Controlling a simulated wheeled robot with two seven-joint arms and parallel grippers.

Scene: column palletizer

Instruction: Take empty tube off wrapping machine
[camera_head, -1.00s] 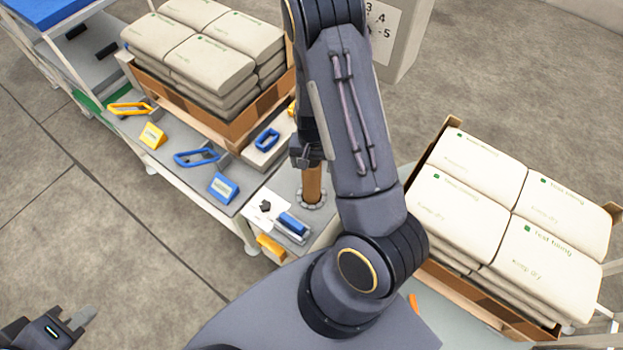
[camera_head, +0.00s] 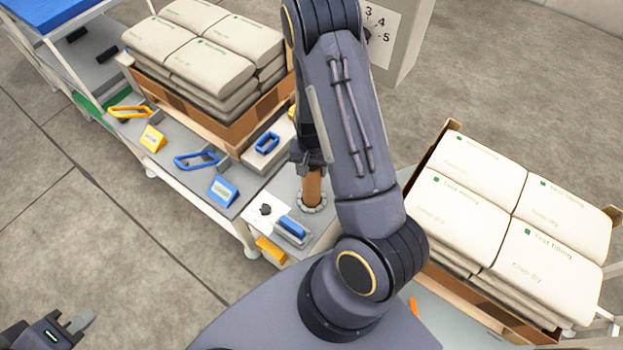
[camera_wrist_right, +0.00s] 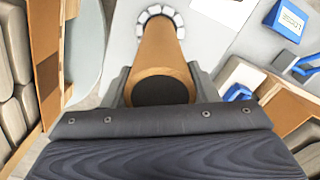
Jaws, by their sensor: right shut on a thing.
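The brown cardboard tube (camera_head: 312,186) stands upright in a ring-shaped seat of grey segments (camera_head: 312,203) on the grey machine top. In the right wrist view the tube (camera_wrist_right: 158,55) runs from its dark open end near the gripper to the segmented ring (camera_wrist_right: 160,13). My right gripper (camera_head: 312,160) is shut on the tube near its upper end; in the right wrist view its fingers (camera_wrist_right: 160,88) lie on either side of it. My left gripper (camera_head: 80,320) is at the bottom left, away from the tube, with its fingers only partly visible.
A box of stacked bags (camera_head: 205,52) stands behind, left of the tube. Another bag-filled box (camera_head: 515,235) stands to the right. The floor at left is clear.

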